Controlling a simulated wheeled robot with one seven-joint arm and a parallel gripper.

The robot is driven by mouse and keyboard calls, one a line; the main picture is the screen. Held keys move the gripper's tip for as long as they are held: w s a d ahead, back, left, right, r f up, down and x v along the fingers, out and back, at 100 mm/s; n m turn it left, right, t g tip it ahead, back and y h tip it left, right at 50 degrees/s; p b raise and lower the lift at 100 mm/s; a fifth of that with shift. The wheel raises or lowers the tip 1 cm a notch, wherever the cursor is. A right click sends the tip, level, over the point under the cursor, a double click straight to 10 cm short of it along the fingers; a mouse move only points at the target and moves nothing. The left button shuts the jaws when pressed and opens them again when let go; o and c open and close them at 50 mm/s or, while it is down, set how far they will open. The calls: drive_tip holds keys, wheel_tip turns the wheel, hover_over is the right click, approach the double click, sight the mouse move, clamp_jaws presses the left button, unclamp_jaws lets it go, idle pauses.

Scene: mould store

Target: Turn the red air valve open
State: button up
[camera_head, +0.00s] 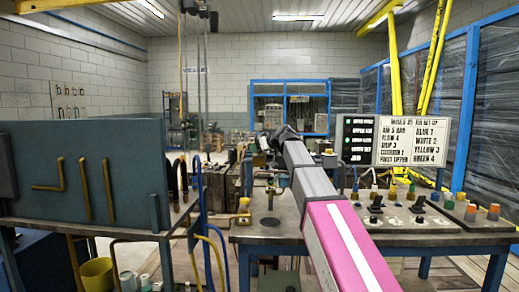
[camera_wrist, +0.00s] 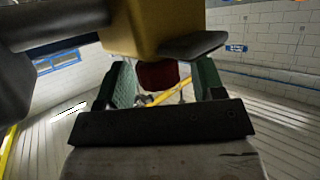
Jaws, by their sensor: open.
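In the wrist view a dark red rounded part (camera_wrist: 158,75) shows between the two green finger pads of my gripper (camera_wrist: 163,68). It looks like the red air valve, but most of it is hidden. A yellow block (camera_wrist: 150,28) lies directly behind or above it, with a dark grey lever-like piece at its right. My gripper is open, with one finger on each side of the red part. I cannot tell whether either finger touches it. In the head view my arm reaches away to the middle, and its end is small and unclear near the bench's back.
A workbench (camera_head: 470,240) with knobs and coloured fittings stands at the right, below a sign board (camera_head: 408,143). A yellow fitting (camera_head: 243,206) sits near the bench's left edge.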

drive_tip(key=v, duration=1)
drive_tip(key=shift+s+d, duration=0.25)
drive_tip(key=shift+s, duration=0.05)
drive_tip(key=shift+r, duration=0.1)
